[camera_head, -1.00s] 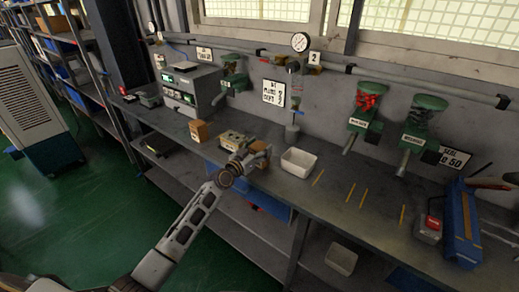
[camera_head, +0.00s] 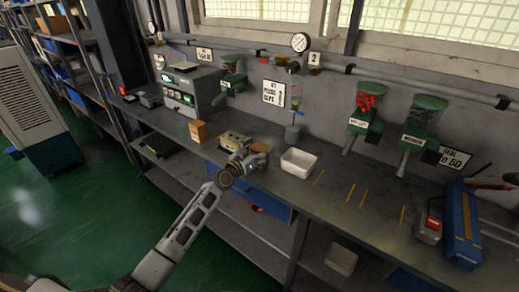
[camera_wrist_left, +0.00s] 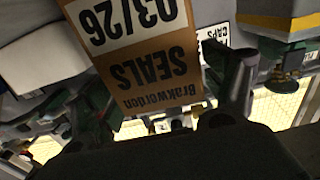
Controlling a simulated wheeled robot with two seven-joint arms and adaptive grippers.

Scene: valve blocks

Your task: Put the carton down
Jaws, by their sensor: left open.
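The brown carton (camera_wrist_left: 160,75) fills the middle of the left wrist view, its printed label with "SEALS" and "03/26" upside down. It lies between the two dark fingers of my left gripper (camera_wrist_left: 170,95). The jaws are open, with a gap showing between the carton and the right finger. In the head view my left gripper (camera_head: 255,158) is over the workbench (camera_head: 330,195), left of the white bin. There the carton is mostly hidden by the gripper, and I cannot tell what its underside touches. My right gripper is not in view.
Another brown box (camera_head: 198,131) stands left of a beige device (camera_head: 233,140) on the bench. A white bin (camera_head: 298,162) is close on the gripper's right. Yellow strips mark the bench further right, before a blue box (camera_head: 462,228). Dispensers hang on the wall.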

